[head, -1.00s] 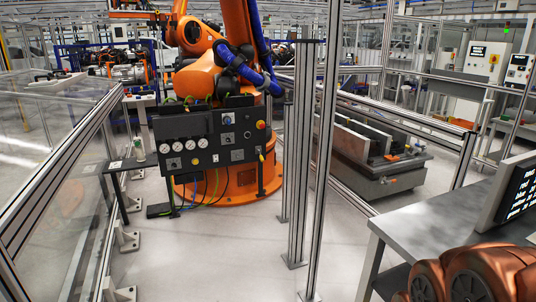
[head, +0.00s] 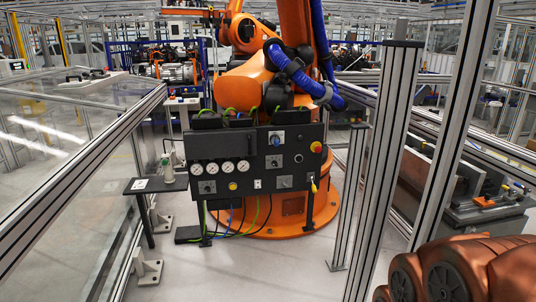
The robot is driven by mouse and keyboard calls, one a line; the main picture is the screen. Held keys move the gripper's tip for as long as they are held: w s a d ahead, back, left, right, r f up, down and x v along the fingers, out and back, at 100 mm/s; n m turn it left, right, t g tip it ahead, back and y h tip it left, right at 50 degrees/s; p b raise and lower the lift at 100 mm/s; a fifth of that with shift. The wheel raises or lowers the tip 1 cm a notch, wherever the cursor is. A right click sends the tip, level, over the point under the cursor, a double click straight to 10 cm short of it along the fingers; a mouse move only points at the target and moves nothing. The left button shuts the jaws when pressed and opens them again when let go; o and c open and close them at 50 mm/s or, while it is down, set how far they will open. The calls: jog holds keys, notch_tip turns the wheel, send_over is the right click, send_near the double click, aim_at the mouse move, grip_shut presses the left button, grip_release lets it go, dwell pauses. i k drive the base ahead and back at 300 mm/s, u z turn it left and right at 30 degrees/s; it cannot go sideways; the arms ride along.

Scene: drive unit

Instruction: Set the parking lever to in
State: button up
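A black control panel (head: 258,150) stands ahead, in front of the orange robot arm's base. A small yellow handle (head: 313,186) hangs at its lower right corner; it may be the parking lever, but I cannot tell, nor read its setting. The panel also bears a blue knob (head: 276,138), a red button (head: 316,147), a yellow button (head: 233,187), several round white gauges and square switch plates. The labels are too small to read. My gripper is not in view; only copper-coloured links of my arm show at the lower right.
Metal fence posts (head: 392,150) stand right of the panel. A clear-walled fence with a metal rail (head: 90,165) runs along the left. A small dark side table (head: 155,184) stands left of the panel. The pale floor (head: 285,268) before the panel is open.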

aim_at(314, 188)
jog(key=u, duration=0.25)
jog(key=i, duration=3.5)
jog(key=u, duration=0.05)
